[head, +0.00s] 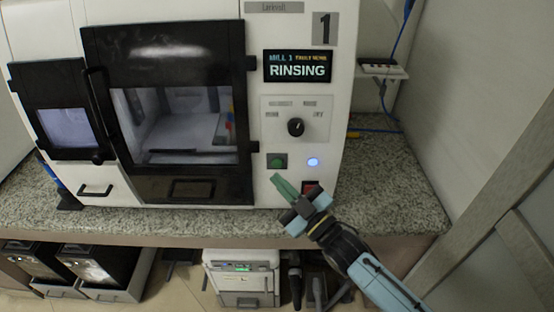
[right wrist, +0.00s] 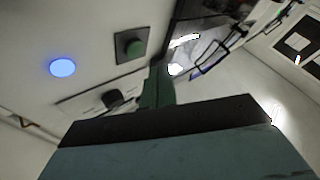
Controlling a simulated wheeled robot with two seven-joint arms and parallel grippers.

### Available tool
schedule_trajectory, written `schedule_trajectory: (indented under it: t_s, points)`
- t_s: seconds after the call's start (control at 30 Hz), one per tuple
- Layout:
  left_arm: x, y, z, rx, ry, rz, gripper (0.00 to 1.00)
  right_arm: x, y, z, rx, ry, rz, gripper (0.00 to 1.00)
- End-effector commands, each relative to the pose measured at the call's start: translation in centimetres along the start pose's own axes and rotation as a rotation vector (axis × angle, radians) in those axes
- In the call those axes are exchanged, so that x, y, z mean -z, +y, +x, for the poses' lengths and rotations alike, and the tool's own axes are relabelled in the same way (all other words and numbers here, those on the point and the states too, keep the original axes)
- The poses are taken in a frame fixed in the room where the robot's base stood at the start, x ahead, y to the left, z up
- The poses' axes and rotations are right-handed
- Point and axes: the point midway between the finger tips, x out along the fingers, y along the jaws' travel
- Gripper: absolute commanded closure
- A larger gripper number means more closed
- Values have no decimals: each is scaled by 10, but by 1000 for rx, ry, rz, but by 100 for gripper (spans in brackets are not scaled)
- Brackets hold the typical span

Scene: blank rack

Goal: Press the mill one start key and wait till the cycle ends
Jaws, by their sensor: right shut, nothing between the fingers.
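Mill one (head: 257,100) is a white machine with a big "1" plate, standing on a granite counter. Its display (head: 298,67) reads "MILL 1" and "RINSING". The green start key (head: 277,161) sits on a dark plate low on the panel; it also shows in the right wrist view (right wrist: 133,47). A round blue lamp (head: 313,162) is lit to its right. My right gripper (head: 277,180) is shut and empty, its green fingertips just below the green key and apart from it. The red switch (head: 311,187) is partly hidden by the gripper. My left gripper is not in view.
The black-framed mill door (head: 176,195) is shut, with a lit chamber behind its window. A dark knob (head: 296,127) sits above the green key. The granite counter (head: 390,185) is clear at right. A wood-framed wall stands further right.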

Motion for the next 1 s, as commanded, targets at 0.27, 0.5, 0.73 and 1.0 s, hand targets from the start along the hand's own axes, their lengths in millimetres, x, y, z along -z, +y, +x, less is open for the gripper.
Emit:
schedule_trajectory:
  t_s: [0.27,0.5,0.73,1.0]
  points:
    - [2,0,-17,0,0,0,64,15,-12,-18,-1,0,0,100]
    - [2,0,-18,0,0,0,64,15,-14,-21,-1,1,-2,100]
    - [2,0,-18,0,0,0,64,15,-15,-21,-1,1,-2,100]
    - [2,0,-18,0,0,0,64,15,-15,-21,-1,0,-1,100]
